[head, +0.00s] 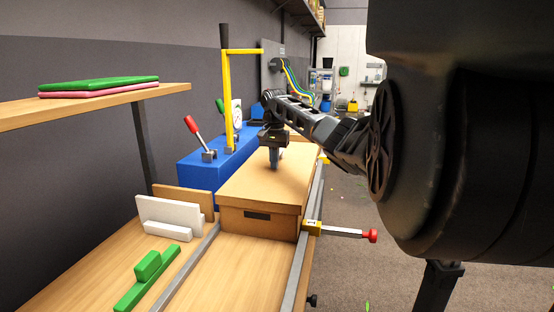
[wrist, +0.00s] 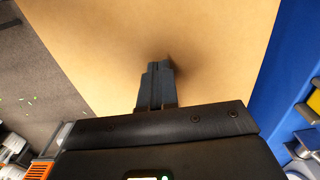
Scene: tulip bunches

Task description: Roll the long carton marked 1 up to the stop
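A long brown carton (head: 262,190) lies between two metal rails on the wooden bench. Its near end has a dark slot, and I cannot read a number on it. Its plain top fills much of the wrist view (wrist: 105,45). My gripper (head: 275,160) points down over the carton's top, toward its far part. In the wrist view its fingers (wrist: 157,75) are together with nothing between them. The tips are at or just above the cardboard; I cannot tell if they touch.
A blue housing (head: 205,165) with a red-handled lever (head: 192,125) and a yellow post (head: 228,100) stands left of the carton. White blocks (head: 170,212) and a green piece (head: 148,275) lie at the near left. A shelf (head: 100,105) overhangs the left side.

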